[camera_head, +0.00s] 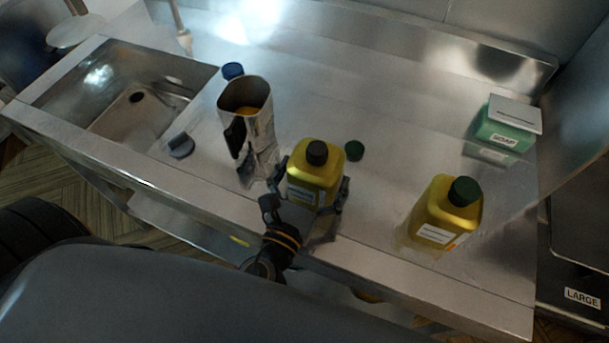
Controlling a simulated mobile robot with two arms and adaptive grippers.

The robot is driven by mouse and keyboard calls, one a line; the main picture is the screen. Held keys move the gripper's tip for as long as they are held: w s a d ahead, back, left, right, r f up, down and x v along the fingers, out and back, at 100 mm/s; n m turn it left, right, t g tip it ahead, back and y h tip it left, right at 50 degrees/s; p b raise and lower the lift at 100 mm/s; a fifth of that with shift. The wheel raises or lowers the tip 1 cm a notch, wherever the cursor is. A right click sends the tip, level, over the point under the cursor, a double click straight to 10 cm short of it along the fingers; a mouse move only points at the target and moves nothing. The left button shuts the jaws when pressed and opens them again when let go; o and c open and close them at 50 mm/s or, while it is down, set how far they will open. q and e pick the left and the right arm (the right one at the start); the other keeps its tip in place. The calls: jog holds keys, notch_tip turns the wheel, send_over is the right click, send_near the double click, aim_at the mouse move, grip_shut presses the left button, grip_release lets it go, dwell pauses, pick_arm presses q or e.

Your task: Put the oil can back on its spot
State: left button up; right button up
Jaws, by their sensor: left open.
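A yellow can with a black cap (314,172) and a white label stands upright near the front of the steel counter. My left gripper (308,200) is open at its front side, with one finger to the left of the can and one to the right. A second yellow can with a green cap (449,212) stands upright farther right. Which can is the task's oil can, and where its spot is, I cannot tell. My right gripper is not in view.
A metal jug with a black handle (247,115) stands just left of the near can, with a blue cap (233,71) behind it. A loose green cap (354,150), a dark round piece (181,146), a green soap box (502,126) and a sink (70,83) are on the counter. The middle back is clear.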

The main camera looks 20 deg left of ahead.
pick_arm(q)
jog(key=s+b, duration=0.2)
jog(key=s, duration=0.3)
jog(key=s+b, duration=0.2)
jog(key=s, duration=0.4)
jog(key=shift+s+a+f+b, duration=0.15)
jog(key=shift+s+a+b, duration=0.05)
jog(key=shift+b, duration=0.1)
jog(key=shift+s, duration=0.3)
